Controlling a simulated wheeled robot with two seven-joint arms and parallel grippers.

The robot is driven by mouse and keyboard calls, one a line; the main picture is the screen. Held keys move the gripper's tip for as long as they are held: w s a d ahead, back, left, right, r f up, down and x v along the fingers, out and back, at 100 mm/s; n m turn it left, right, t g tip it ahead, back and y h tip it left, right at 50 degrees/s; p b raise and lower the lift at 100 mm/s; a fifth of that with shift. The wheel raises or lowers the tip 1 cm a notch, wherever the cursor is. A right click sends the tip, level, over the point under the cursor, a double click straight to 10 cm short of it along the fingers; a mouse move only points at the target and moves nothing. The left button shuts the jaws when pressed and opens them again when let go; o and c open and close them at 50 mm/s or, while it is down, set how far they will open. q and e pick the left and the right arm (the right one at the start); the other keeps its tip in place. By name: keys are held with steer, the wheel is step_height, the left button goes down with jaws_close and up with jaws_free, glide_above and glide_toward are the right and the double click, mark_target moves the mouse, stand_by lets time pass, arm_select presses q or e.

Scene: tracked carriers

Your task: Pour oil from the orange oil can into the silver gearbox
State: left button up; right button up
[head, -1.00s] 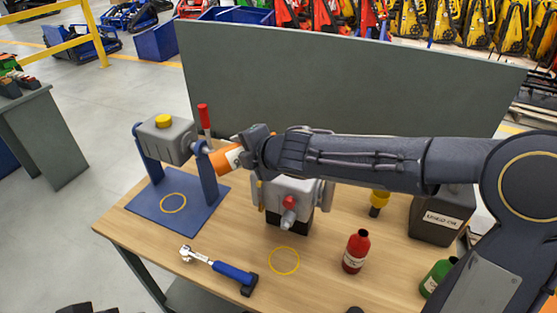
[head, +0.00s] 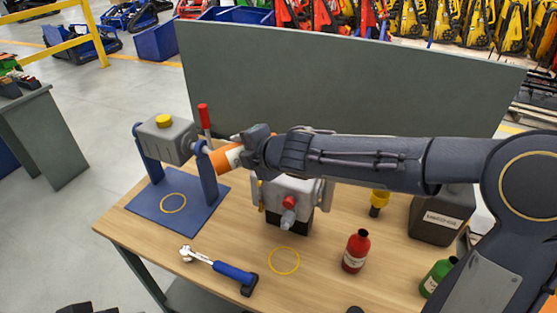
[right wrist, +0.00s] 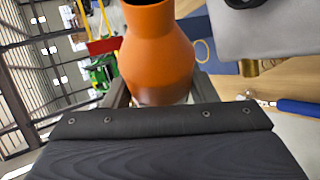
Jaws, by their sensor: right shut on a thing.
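The orange oil can (head: 226,160) is held in my right gripper (head: 246,151), which is shut on it. The can is tipped over to near level, its narrow end pointing left beside the right upright of a blue stand. A silver-grey housing (head: 292,186) with a red cap sits on a black base under my forearm, partly hidden. A grey box (head: 168,140) with a yellow cap hangs in the blue stand. I cannot tell which is the gearbox. My left gripper is not seen.
The blue stand (head: 150,207) has a yellow ring mark. A blue-handled tool (head: 232,272) lies in front. A red bottle (head: 356,251), a green bottle (head: 437,277) and a black canister (head: 437,222) stand to the right. A grey panel (head: 330,80) closes the back.

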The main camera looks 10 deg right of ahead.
steer(key=shift+m+y, duration=0.4)
steer(key=shift+y, duration=0.1)
stand_by(3.3)
